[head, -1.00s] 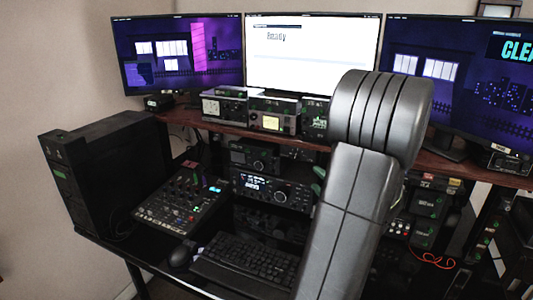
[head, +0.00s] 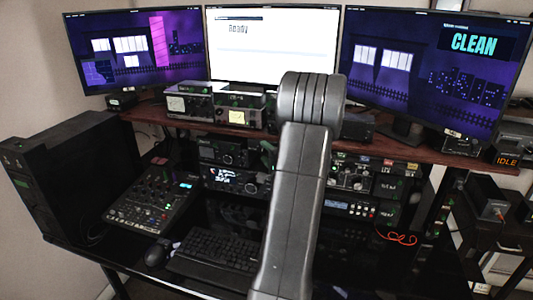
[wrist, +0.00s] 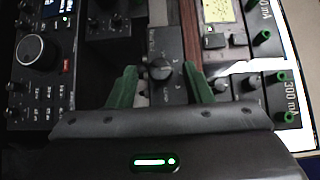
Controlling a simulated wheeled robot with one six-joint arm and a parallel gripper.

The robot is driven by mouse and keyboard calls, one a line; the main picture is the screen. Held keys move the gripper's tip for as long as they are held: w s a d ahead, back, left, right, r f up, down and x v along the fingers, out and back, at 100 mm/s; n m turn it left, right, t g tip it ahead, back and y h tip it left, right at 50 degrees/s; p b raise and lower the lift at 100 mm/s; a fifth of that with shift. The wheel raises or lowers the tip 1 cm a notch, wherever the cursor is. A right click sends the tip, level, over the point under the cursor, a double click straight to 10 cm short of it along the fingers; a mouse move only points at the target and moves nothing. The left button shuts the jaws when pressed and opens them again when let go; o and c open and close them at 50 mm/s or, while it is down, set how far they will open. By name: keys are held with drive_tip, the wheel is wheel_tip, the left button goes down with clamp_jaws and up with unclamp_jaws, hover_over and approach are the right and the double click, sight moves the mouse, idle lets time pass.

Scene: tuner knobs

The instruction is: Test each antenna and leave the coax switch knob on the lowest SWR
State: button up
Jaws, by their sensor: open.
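In the wrist view, a dark box with a round black knob (wrist: 160,70) and small white marks around it lies ahead of my gripper. It looks like the coax switch, but its labels are too small to read. My gripper (wrist: 161,88) is open, its two green fingers apart on either side of the knob. I cannot tell whether they touch it.
The wooden shelf (head: 170,121) carries several meter boxes below three monitors. The right monitor (head: 430,72) reads "CLEAN". A radio (head: 236,180), a mixer (head: 150,203) and a keyboard (head: 213,248) lie below. A small box (head: 507,160) reads "IDLE" at the right.

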drive_tip(key=shift+c, duration=0.3)
drive_tip(key=c, duration=0.9)
drive_tip(key=shift+f, duration=0.1)
drive_tip(key=shift+f+b, duration=0.15)
drive_tip(key=shift+b, duration=0.65)
drive_tip(key=m+t+b, duration=0.2)
drive_tip(key=m+b, duration=0.1)
drive_tip(key=b, duration=0.6)
drive_tip(key=f+m+t+b, duration=0.1)
drive_tip(key=m+t+b, duration=0.2)
drive_tip(key=b, duration=0.7)
drive_tip(key=shift+a+m, duration=0.15)
drive_tip(key=shift+m, duration=0.15)
drive_tip(key=shift+r+m+t+h+b, duration=0.15)
drive_tip(key=shift+m+t+h+b, duration=0.15)
drive_tip(key=shift+m+t+b, duration=0.45)
drive_tip(key=shift+n, duration=0.25)
